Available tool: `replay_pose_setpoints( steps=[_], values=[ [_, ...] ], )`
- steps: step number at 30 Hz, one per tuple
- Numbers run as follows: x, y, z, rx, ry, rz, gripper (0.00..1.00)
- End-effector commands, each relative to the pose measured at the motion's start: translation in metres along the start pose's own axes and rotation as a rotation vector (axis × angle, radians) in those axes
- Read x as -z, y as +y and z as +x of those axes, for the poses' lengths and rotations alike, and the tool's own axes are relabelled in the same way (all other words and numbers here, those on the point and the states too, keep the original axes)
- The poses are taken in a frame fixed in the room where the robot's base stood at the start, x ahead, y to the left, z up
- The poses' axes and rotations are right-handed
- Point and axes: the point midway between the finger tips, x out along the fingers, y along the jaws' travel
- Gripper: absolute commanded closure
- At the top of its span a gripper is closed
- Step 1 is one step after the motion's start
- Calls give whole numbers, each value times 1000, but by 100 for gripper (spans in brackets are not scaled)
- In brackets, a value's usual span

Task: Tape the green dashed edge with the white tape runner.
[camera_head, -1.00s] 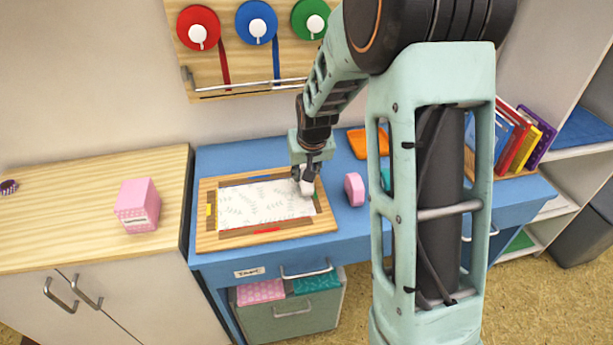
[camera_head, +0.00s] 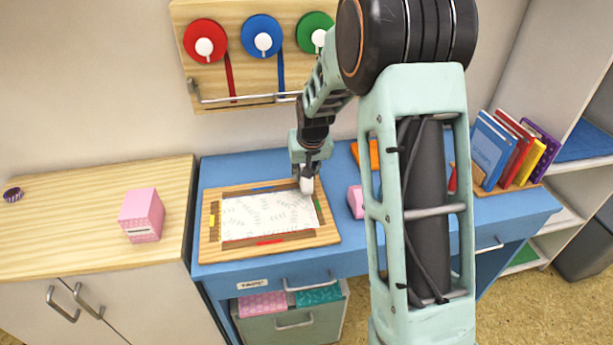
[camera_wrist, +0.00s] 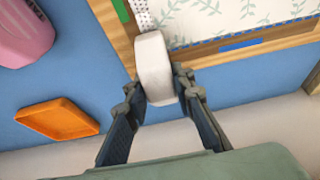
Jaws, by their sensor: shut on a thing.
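My gripper (camera_head: 307,172) is shut on the white tape runner (camera_head: 306,186). In the wrist view, the gripper (camera_wrist: 160,92) has one finger on each side of the runner (camera_wrist: 154,66). The runner is at the back right corner of the wooden frame (camera_head: 328,236), which holds a leaf-patterned sheet (camera_head: 262,214). The green mark (camera_head: 318,206) is on the frame's right side, and it also shows in the wrist view (camera_wrist: 122,10). A narrow dark-speckled strip (camera_wrist: 141,14) lies along the sheet's edge beside it. I cannot tell whether the runner touches the frame.
A pink runner-like object (camera_head: 355,201) lies right of the frame. An orange tray (camera_head: 363,153) is behind it. Books (camera_head: 510,150) stand at the right. A pink box (camera_head: 142,214) is on the left cabinet.

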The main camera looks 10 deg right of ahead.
Motion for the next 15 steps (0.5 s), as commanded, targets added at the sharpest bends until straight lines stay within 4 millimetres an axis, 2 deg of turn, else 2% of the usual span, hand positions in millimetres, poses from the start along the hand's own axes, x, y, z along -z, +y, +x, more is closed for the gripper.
replay_pose_setpoints(
  steps=[15],
  values=[
    [7, 0, 4, 0, -2, 0, 100]
  ],
)
